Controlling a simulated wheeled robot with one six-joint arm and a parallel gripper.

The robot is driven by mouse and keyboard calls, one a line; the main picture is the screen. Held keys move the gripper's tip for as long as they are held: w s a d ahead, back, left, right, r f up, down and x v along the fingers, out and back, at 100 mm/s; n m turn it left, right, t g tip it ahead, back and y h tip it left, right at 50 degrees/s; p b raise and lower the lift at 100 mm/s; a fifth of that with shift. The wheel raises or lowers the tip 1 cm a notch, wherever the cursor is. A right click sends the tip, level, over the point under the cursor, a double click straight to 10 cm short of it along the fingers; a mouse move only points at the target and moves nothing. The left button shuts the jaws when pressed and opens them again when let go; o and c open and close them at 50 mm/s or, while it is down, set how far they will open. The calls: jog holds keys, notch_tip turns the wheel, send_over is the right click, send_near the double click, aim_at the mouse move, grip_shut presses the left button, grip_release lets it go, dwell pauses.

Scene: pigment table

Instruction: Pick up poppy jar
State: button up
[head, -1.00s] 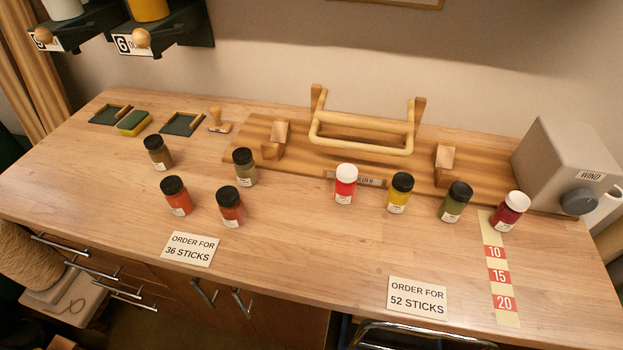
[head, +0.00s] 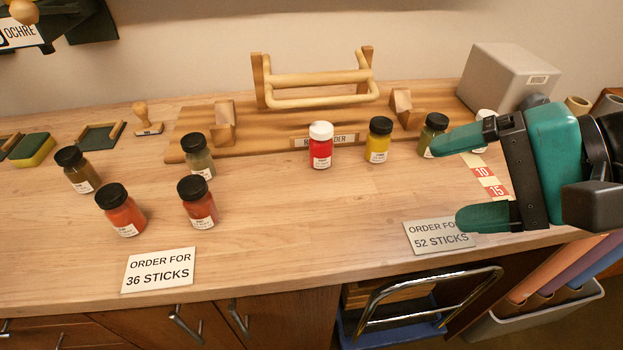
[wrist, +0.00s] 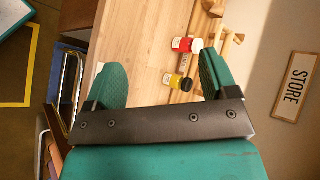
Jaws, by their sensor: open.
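A bright red jar with a white lid (head: 320,152) stands upright near the middle of the table; its label is too small to read, so I cannot confirm it is poppy. Two orange-red jars with black lids, one on the left (head: 123,214) and one beside it (head: 200,207), stand further left. My gripper (head: 455,180) is open and empty, over the right part of the table, right of the bright red jar and apart from it. In the wrist view the red jar (wrist: 187,45) and a yellow jar (wrist: 170,80) show beyond the fingers (wrist: 162,65).
A yellow jar (head: 378,143) and a green jar (head: 427,141) stand between the red jar and my gripper. A brown jar (head: 82,176) and an olive jar (head: 198,158) stand left. A wooden rack (head: 290,95) is behind. The front middle of the table is clear.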

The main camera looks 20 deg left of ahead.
aim_at(330, 138)
jog(key=w+a+f+m+y+b, duration=0.1)
jog(key=f+m+b, duration=0.1)
jog(key=w+a+f+m+y+b, duration=0.1)
jog(key=w+f+m, duration=0.1)
jog(key=f+m, duration=0.1)
jog(key=w+a+f+m+t+y+b, duration=0.1)
jog(key=a+f+m+y+b, duration=0.1)
jog(key=m, duration=0.1)
jog(key=shift+w+f+b, duration=0.3)
jog(key=shift+w+f, duration=0.05)
jog(key=w+f+m+t+b, duration=0.1)
jog(key=m, duration=0.2)
jog(key=w+f+m+t+y+b, duration=0.1)
jog(key=w+m, duration=0.1)
jog(key=m, duration=0.1)
jog(key=w+f+m+t+y+b, duration=0.1)
jog(key=w+m+b, duration=0.1)
jog(key=shift+a+f+m, duration=0.1)
jog(key=shift+a+m, duration=0.15)
jog(key=shift+m, duration=0.15)
jog(key=shift+w+m+t+y, duration=0.3)
jog(key=shift+m, duration=0.3)
jog(key=shift+w+a+r+p, duration=0.15)
jog(key=shift+a+r+p, duration=0.05)
jog(key=shift+a+p, duration=0.2)
jog(key=p+x, duration=1)
jog(key=shift+a, duration=0.15)
jog(key=shift+p+x, duration=1.15)
jog(key=shift+x, duration=2)
jog(key=shift+w+f, duration=0.15)
